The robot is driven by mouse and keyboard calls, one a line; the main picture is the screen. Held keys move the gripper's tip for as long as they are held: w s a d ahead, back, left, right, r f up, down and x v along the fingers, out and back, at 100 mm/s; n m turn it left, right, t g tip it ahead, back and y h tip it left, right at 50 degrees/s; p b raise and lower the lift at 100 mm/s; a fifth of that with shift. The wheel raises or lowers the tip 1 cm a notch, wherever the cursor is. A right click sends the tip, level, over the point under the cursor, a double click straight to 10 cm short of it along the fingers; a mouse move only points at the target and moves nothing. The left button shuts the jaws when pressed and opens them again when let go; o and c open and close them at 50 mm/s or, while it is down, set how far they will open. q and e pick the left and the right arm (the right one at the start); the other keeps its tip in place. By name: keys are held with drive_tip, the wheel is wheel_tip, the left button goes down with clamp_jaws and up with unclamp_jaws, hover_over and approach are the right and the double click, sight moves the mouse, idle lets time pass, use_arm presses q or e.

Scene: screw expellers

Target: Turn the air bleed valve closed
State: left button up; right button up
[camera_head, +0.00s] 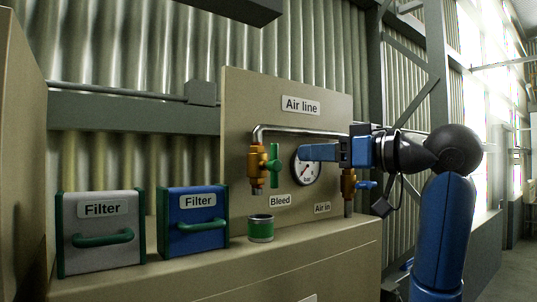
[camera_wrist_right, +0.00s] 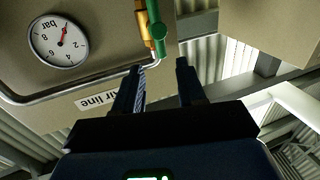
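The air bleed valve is a brass body (camera_head: 257,163) with a green handle (camera_head: 274,166), above the "Bleed" label (camera_head: 280,200). The handle stands upright, alongside the body. My right gripper (camera_head: 302,152) reaches in from the right in front of the pressure gauge, its tips pointing toward the green handle. In the wrist view its two fingers (camera_wrist_right: 159,70) are apart with nothing between them. The green handle (camera_wrist_right: 157,28) shows just beyond the fingertips, beside the brass body (camera_wrist_right: 143,30), apart from the fingers. My left gripper is not in view.
The gauge (camera_wrist_right: 58,41) and a metal pipe (camera_head: 300,130) are on the beige panel. A brass air-in valve with a blue handle (camera_head: 367,185) is lower right. A grey filter (camera_head: 101,235) and blue filter (camera_head: 193,222) stand left.

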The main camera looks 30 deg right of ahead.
sight(276, 153)
drive_tip(key=p+x, duration=0.4)
drive_tip(key=x, duration=0.5)
drive_tip(key=shift+a+r, duration=0.1)
drive_tip(key=shift+w+p, duration=0.4)
drive_tip(key=shift+p, duration=0.15)
drive_tip(key=shift+w+a, duration=0.1)
drive_tip(key=shift+w, duration=0.05)
drive_tip(key=shift+c, duration=0.5)
drive_tip(key=shift+w, duration=0.1)
clamp_jaws()
